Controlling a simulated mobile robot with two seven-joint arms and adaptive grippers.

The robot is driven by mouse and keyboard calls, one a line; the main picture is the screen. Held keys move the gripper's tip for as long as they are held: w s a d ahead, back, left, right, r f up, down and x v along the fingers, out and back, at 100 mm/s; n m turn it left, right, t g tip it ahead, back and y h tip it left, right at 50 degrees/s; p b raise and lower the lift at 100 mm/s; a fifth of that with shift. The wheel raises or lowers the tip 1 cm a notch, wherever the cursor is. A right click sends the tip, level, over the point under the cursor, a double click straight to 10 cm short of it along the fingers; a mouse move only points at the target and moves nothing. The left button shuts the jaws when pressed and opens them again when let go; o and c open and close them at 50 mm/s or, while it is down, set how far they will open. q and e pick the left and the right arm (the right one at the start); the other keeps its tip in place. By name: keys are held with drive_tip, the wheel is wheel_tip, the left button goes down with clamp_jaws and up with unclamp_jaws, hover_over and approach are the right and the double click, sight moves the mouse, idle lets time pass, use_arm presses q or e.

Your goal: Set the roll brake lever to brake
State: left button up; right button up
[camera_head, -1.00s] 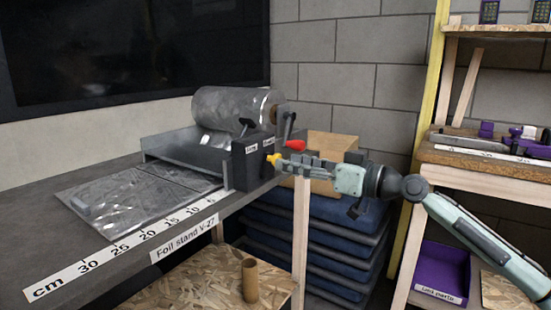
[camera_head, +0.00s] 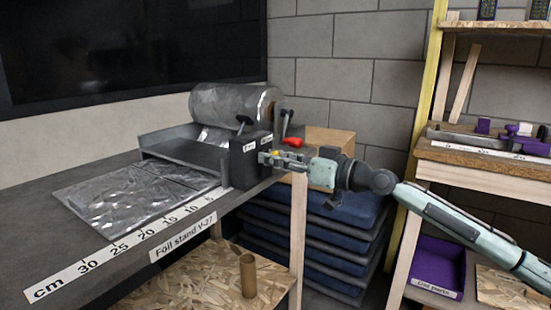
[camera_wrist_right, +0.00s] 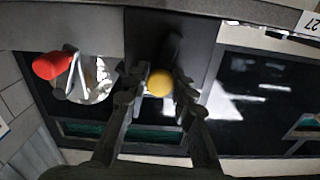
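The foil stand's dark box (camera_head: 248,163) sits at the table's right edge and carries two small white labels, hard to read. A lever with a yellow knob sticks out of the box's side; the knob (camera_wrist_right: 159,82) shows in the right wrist view. I take it for the roll brake lever. My right gripper (camera_head: 268,157) is at this side of the box. Its fingers (camera_wrist_right: 161,84) stand on either side of the yellow knob, apart, with narrow gaps; firm contact does not show. The lever's shaft is mostly hidden. My left gripper is not in view.
A crank with a red knob (camera_head: 292,142) is close above my right gripper, and also shows in the right wrist view (camera_wrist_right: 52,65). The foil roll (camera_head: 232,104) lies behind the box. Stacked blue items (camera_head: 325,240) and a cardboard box (camera_head: 330,140) are below and behind.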

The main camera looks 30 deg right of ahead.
clamp_jaws()
drive_tip(key=shift+w+d+m, duration=0.15)
drive_tip(key=shift+d+m, duration=0.2)
drive_tip(key=shift+m, duration=0.75)
drive_tip(key=shift+d+f+m, duration=0.1)
drive_tip(key=shift+f+m, duration=0.05)
drive_tip(key=shift+m, duration=0.35)
drive_tip(key=shift+f, duration=0.1)
drive_tip(key=o, duration=0.8)
unclamp_jaws()
drive_tip(key=shift+d, duration=0.1)
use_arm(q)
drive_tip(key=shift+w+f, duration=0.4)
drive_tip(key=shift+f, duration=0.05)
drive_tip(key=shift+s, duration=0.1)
